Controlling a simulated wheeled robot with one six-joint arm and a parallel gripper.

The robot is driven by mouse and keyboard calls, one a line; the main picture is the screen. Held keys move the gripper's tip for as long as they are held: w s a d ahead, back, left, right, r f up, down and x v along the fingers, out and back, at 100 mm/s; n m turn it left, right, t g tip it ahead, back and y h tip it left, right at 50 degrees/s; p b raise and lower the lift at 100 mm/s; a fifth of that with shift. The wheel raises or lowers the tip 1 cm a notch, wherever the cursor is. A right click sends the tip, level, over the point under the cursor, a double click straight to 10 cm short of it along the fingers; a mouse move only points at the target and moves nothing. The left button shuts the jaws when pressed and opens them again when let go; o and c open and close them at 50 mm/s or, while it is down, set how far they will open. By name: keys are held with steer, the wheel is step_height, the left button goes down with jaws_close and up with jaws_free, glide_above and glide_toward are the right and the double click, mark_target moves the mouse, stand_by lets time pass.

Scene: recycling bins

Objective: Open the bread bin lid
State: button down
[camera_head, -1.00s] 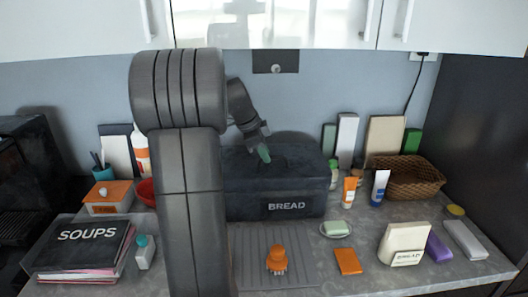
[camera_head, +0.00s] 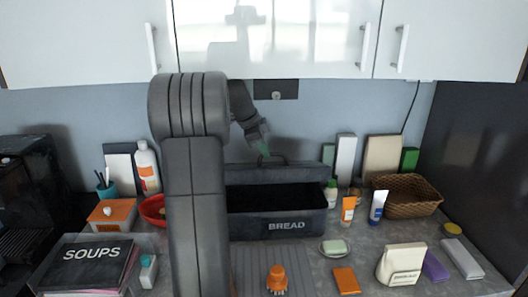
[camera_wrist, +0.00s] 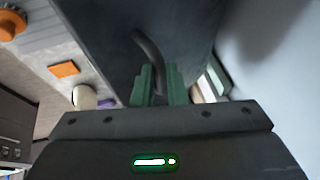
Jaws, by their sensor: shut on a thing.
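The dark bread bin (camera_head: 287,226) stands on the counter against the wall, with "BREAD" on its front. Its lid (camera_head: 270,172) is raised at the back, and the dark inside of the bin shows. My gripper (camera_head: 264,150) is at the top of the lid, at its handle (camera_head: 272,162). In the wrist view the green fingers of my gripper (camera_wrist: 160,88) are shut on the curved dark handle (camera_wrist: 148,50). My arm hides the left end of the bin.
A wicker basket (camera_head: 408,197), an orange tube (camera_head: 348,211) and a blue-and-white tube (camera_head: 377,206) stand right of the bin. A soups book (camera_head: 92,255) lies at left. White cabinets (camera_head: 300,35) hang above. A grey ridged mat (camera_head: 300,265) lies in front.

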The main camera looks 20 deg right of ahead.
steer(key=shift+f, duration=0.25)
steer(key=c, duration=1.5)
jaws_free()
steer(key=shift+w+f, duration=0.1)
steer(key=shift+w, duration=0.05)
steer(key=shift+c, duration=0.2)
steer(key=shift+o, duration=0.4)
steer(key=shift+w, duration=0.2)
steer(key=shift+s, duration=0.15)
steer(key=shift+a+r, duration=0.1)
steer(key=shift+r, duration=0.15)
steer(key=b, duration=0.4)
glide_toward(235, 169)
steer(key=x, duration=0.2)
steer(key=w+x, duration=0.1)
steer(key=x, duration=0.1)
steer(key=shift+f, duration=0.3)
